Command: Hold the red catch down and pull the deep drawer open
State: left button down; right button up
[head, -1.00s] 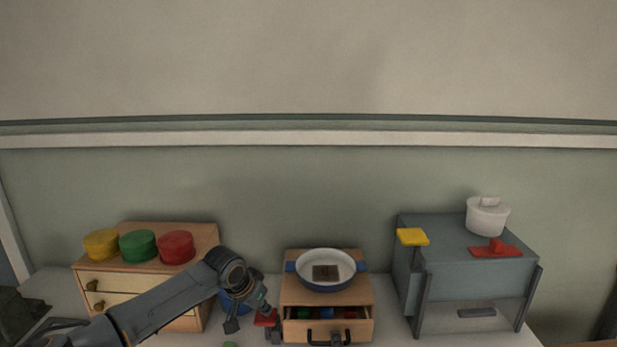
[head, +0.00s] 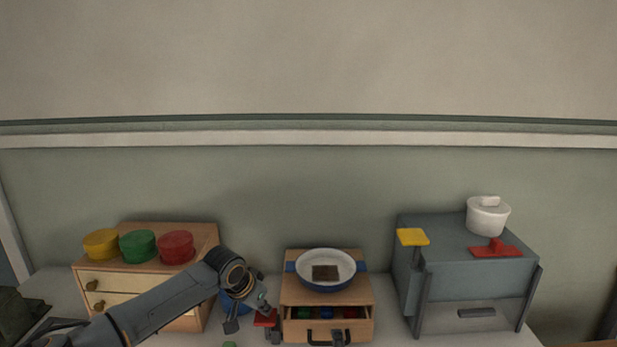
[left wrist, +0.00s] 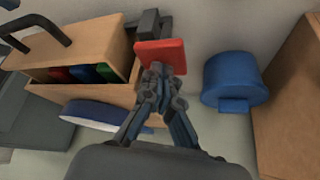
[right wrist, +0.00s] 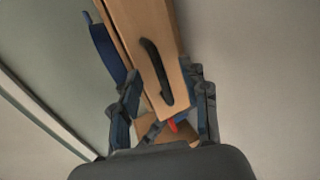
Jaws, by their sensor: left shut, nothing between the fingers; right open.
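The deep drawer (head: 300,331) is in the small wooden cabinet (head: 292,293) at the middle and stands partly open. Red, green and blue things show inside, also in the left wrist view. Its dark handle (right wrist: 156,72) is on the front. The red catch (left wrist: 160,56) is beside the cabinet, on its left in the head view (head: 265,318). My left gripper (left wrist: 157,72) is shut and empty, its fingertips at the catch and seemingly touching it. My right gripper (right wrist: 165,85) is open, with the handle showing between its fingers; contact cannot be told.
A blue-rimmed white pan (head: 326,283) sits on the cabinet. At the left stands a wooden chest (head: 190,232) with yellow, green and red round lids. At the right is a grey box (head: 470,265) with a white pot (head: 488,217). A blue container (left wrist: 233,80) stands close to the catch.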

jog(key=shift+v, duration=2.7)
pick_arm(q)
notch_tip(320, 180, up, 9)
jog(key=shift+r, duration=0.1)
jog(key=v, duration=1.1)
jog(key=shift+s+a+r, duration=0.15)
jog(key=shift+s+r, duration=0.05)
jog(key=shift+r, duration=0.1)
pick_arm(e)
jog(key=shift+s, duration=0.1)
